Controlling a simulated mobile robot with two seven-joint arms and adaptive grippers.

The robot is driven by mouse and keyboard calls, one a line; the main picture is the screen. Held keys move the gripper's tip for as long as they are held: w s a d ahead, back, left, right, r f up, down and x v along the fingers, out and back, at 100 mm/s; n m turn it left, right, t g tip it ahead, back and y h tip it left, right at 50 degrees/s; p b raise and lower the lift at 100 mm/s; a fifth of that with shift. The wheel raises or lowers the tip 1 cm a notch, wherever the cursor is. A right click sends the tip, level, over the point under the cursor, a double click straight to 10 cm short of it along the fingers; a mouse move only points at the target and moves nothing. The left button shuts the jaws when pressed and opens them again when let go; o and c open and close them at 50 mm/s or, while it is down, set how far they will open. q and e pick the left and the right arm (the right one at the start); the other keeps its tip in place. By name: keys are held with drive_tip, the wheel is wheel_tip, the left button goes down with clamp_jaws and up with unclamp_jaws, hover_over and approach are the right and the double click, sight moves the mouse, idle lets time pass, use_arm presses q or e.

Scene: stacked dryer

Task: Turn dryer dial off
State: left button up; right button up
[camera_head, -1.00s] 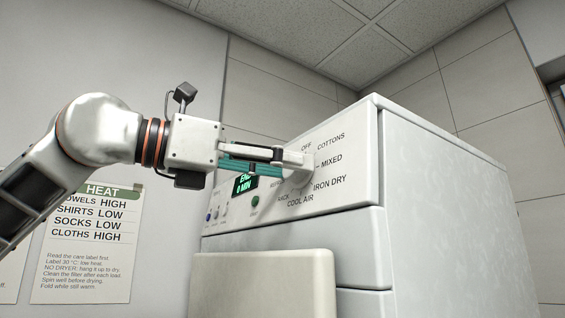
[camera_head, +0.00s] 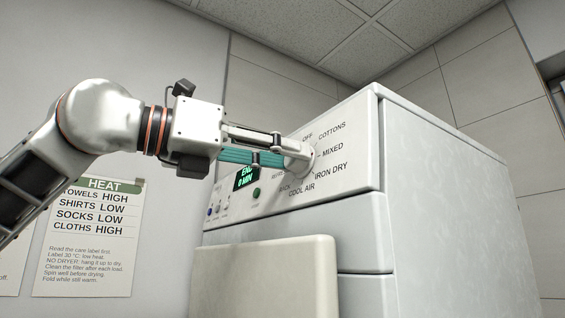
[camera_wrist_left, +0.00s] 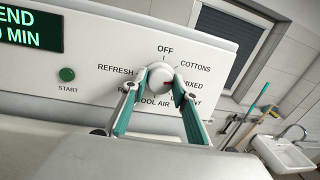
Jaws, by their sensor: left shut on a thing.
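The dryer dial (camera_wrist_left: 160,72) is a round white knob with a red mark. In the left wrist view the mark points right, roughly toward MIXED; OFF stands above the dial. My left gripper (camera_wrist_left: 155,92) is shut on the dial, one finger at each side. In the head view the gripper (camera_head: 281,150) reaches in from the left and covers part of the dial (camera_head: 301,157). The dryer (camera_head: 350,150) is white, with labels around the dial. My right gripper is not in view.
A green display (camera_wrist_left: 30,27) reads END 0 MIN, with a green START button (camera_wrist_left: 67,74) below it. A pale door panel (camera_head: 265,285) juts out under the control panel. A heat notice (camera_head: 88,240) hangs on the left wall. A sink (camera_wrist_left: 285,150) stands at the right.

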use_arm(q)
drive_tip(key=n+t+b, duration=0.1)
drive_tip(key=n, duration=0.2)
drive_tip(key=shift+f+b, duration=0.2)
drive_tip(key=shift+b, duration=0.15)
drive_tip(key=n+y, duration=0.1)
drive_tip(key=n, duration=0.4)
drive_tip(key=n+t+y+b, duration=0.1)
drive_tip(key=n, duration=0.4)
drive_tip(key=n+t+y+b, duration=0.1)
drive_tip(key=n, duration=0.4)
drive_tip(key=shift+s+d+r, duration=0.1)
drive_tip(key=shift+s+r, duration=0.05)
drive_tip(key=shift+r, duration=0.1)
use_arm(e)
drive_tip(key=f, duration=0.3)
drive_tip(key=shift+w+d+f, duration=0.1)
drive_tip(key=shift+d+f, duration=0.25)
use_arm(q)
drive_tip(key=shift+n, duration=0.4)
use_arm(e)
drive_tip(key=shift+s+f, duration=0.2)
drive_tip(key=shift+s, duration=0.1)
